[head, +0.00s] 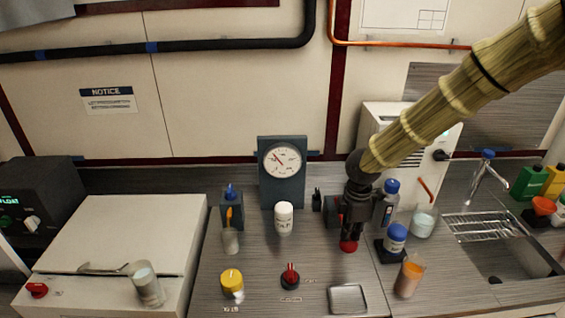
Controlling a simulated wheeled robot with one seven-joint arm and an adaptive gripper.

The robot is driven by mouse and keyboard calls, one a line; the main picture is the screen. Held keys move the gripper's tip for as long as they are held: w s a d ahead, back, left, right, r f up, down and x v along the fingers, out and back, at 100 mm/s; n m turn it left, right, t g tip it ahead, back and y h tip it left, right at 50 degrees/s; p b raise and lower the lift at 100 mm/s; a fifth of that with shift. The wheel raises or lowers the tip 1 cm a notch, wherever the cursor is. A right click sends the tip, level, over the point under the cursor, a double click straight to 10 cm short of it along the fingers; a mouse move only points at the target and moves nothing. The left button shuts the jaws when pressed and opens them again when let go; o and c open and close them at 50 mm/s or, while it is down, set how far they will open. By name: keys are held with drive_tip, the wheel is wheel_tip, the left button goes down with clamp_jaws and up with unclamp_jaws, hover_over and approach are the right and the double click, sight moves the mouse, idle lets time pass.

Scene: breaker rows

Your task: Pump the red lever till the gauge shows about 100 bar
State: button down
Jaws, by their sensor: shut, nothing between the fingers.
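A red ball knob (349,246), which looks like the end of the red lever, shows just below my gripper (350,232). My gripper points down over it with its fingers shut and empty. I cannot tell whether the fingers touch the knob. The round white gauge (283,160) is on a dark blue upright panel at the back of the counter, left of my arm. Its red needle lies slanted across the dial, and the numbers are too small to read.
A white bottle (284,218) stands before the gauge panel. A blue-capped jar (396,237) and an orange-filled glass (409,277) stand close right of my gripper. A red-and-black knob (290,277) and a metal tray (347,299) lie in front. The sink (500,262) is at right.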

drive_tip(key=shift+r+p, duration=2.2)
drive_tip(key=shift+r, duration=1.25)
drive_tip(key=shift+f, duration=0.15)
drive_tip(key=shift+f+b, duration=1.65)
drive_tip(key=shift+f, duration=1.05)
drive_tip(key=shift+r+p, duration=1.95)
drive_tip(key=shift+r, duration=0.9)
drive_tip(key=shift+r, duration=0.1)
drive_tip(key=shift+r+p, duration=1.75)
drive_tip(key=shift+r, duration=0.65)
